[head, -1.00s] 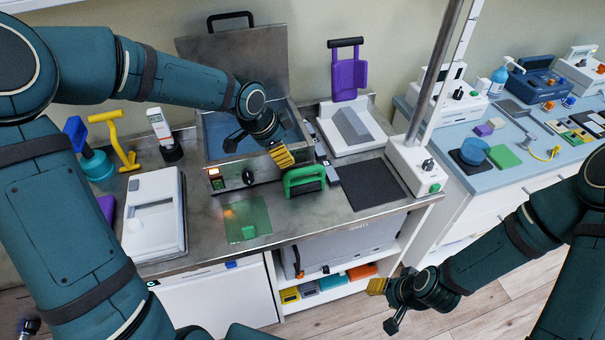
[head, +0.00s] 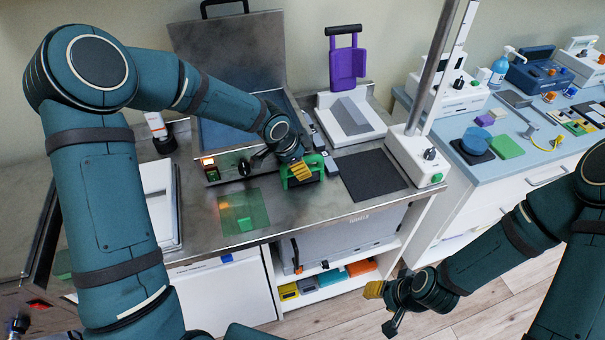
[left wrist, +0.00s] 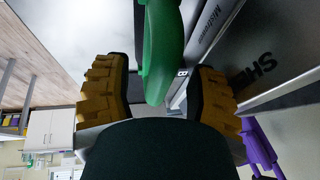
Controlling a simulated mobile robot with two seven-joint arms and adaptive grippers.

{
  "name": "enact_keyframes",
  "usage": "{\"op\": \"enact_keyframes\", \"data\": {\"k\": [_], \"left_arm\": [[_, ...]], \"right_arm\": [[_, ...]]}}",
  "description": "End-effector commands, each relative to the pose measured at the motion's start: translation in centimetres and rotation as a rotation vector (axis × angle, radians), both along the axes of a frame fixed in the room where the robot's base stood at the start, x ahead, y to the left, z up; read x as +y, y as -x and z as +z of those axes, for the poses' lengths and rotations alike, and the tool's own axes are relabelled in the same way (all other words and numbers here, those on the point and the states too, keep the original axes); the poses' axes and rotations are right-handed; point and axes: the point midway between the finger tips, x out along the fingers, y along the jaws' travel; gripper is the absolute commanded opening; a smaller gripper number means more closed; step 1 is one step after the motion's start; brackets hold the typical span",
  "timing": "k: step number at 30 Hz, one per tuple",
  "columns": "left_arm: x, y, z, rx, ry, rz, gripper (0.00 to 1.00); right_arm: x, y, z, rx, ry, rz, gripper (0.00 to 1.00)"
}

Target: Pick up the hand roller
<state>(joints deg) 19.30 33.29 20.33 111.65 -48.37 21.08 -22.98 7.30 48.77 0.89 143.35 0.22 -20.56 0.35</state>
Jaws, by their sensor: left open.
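The hand roller, a green frame around a dark part (head: 317,160), sits on the steel counter (head: 285,217) in front of the open metal unit. My left gripper (head: 297,170) is at the roller and covers part of it in the head view. In the left wrist view its yellow-padded fingers (left wrist: 160,98) are apart, with the green handle (left wrist: 163,45) reaching into the gap between them. Whether either finger touches the handle cannot be told. My right gripper (head: 378,295) hangs low over the floor in front of the counter, away from the roller; its finger gap is unclear.
A green plate with a small block (head: 259,214) lies left of the roller, and a dark mat (head: 365,178) lies right. Behind stands the unit's metal front with knobs (head: 220,170). A white stand with a pole (head: 418,160) rises at the counter's right end.

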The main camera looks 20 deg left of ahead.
Motion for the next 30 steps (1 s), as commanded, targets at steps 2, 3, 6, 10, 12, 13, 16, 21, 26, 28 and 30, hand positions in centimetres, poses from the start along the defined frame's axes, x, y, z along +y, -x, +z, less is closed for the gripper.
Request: {"op": "enact_keyframes", "data": {"k": [2, 3, 6, 10, 12, 13, 16, 21, 26, 28, 30], "left_arm": [[-0.16, -0.18, -0.48, 0.000, 0.000, -0.001, 0.57], [-0.17, -0.22, -0.55, 0.000, 0.000, 0.000, 0.57], [-0.16, -0.24, -0.53, 0.000, 0.000, 0.000, 0.57], [-0.15, -0.23, -0.50, -0.001, 0.001, 0.000, 0.52], [-0.15, -0.23, -0.49, 0.000, 0.000, 0.000, 0.28], [-0.15, -0.23, -0.49, -0.001, 0.001, 0.000, 0.17], [-0.14, -0.22, -0.49, -0.001, 0.001, 0.000, 0.00], [-0.16, -0.24, -0.47, -0.001, 0.000, 0.000, 0.00], [-0.17, -0.23, -0.49, -0.001, 0.001, 0.000, 0.00], [-0.16, -0.24, -0.32, -0.001, 0.000, 0.000, 0.00], [-0.14, -0.27, 0.23, -0.003, 0.001, 0.000, 0.00]], "right_arm": [[0.02, 0.05, -0.16, 0.002, 0.000, 0.001, 0.47], [0.01, 0.06, -0.16, 0.002, 0.000, 0.002, 0.47], [0.02, 0.07, -0.12, 0.002, 0.000, 0.002, 0.47], [0.01, 0.06, -0.10, 0.002, 0.000, 0.002, 0.47], [0.01, 0.06, -0.10, 0.002, 0.000, 0.001, 0.47], [0.02, 0.06, -0.11, 0.002, 0.000, 0.001, 0.47], [0.02, 0.05, -0.11, 0.002, 0.000, 0.001, 0.47], [0.01, 0.05, -0.11, 0.001, 0.000, 0.000, 0.47], [0.00, 0.04, -0.11, 0.001, 0.000, 0.000, 0.47], [0.00, 0.03, -0.06, 0.001, 0.000, 0.000, 0.47], [0.00, 0.00, 0.12, 0.000, 0.000, 0.000, 0.47]]}}
